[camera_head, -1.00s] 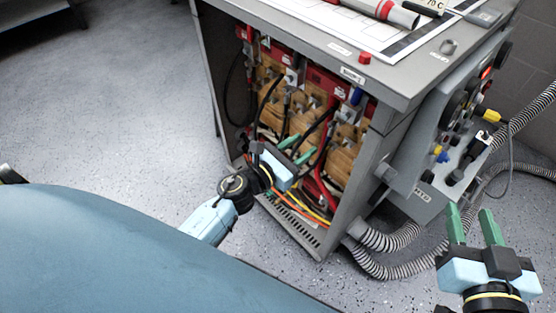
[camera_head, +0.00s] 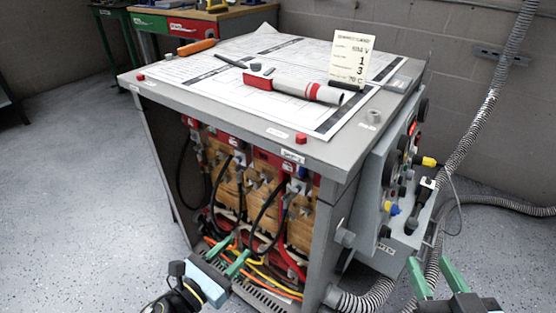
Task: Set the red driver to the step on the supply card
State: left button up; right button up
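The red driver (camera_head: 318,92), a red and grey cylinder with red bands, lies on the paper sheet on the cabinet top. The supply card (camera_head: 351,58) stands upright behind it, white with printed lines; a large 1 and 3 show, and the smaller print is hard to read. The driver's step setting cannot be read. My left gripper (camera_head: 228,256) is open with green fingers, in front of the open cabinet front and low in view. My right gripper (camera_head: 436,276) is open and empty, at the lower right near the cabinet's side panel.
The grey cabinet (camera_head: 235,117) has wooden coils and cables inside. On its top lie an orange-handled tool (camera_head: 197,47), a dark slim tool (camera_head: 231,61) and small red blocks. Ribbed hoses (camera_head: 487,105) run at the right. A workbench (camera_head: 245,18) stands behind; floor at left is clear.

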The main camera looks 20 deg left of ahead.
aim_at(255, 67)
jog(key=k, duration=1)
